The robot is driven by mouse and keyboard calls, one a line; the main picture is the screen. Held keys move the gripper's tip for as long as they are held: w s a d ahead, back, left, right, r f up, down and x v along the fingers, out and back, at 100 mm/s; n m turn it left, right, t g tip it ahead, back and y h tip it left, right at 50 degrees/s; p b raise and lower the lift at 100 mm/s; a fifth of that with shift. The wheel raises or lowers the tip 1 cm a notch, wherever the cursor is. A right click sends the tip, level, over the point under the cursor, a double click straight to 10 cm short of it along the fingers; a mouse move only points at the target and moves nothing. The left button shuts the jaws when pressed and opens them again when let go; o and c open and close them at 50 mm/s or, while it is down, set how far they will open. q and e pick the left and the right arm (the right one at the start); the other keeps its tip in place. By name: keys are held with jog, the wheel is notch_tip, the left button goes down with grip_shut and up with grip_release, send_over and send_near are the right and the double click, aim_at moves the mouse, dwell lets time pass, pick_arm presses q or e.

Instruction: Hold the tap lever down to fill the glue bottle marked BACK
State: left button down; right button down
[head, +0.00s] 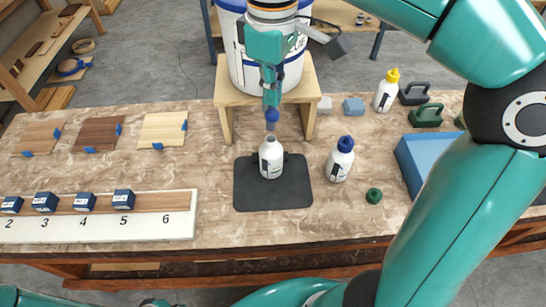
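A white glue bottle (271,165) with a dark label stands open and upright on the black mat (245,192), under the tap of the glue drum (236,62). I cannot read the word BACK on it. The tap's blue part (271,115) shows just above the bottle mouth. My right gripper (271,98) points down in front of the drum, its narrow fingertips together right at the blue tap part. They hide much of the tap, and I cannot tell if they touch the lever. No glue level shows. My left gripper is out of view.
The drum stands on a wooden stand (228,122). A yellow-capped bottle (386,92) and a blue tray (410,172) stand further right. A numbered board (100,229) and wood samples (98,134) lie left.

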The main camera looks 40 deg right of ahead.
aim_at(273, 109)
jog(key=shift+f+b, duration=1.75)
jog(key=shift+f, duration=0.7)
jog(key=shift+r, duration=0.1)
dwell(3.8)
notch_tip(273, 109, up, 8)
jog(key=p, duration=0.8)
jog(key=shift+r+p, duration=0.1)
jog(key=shift+p, duration=0.2)
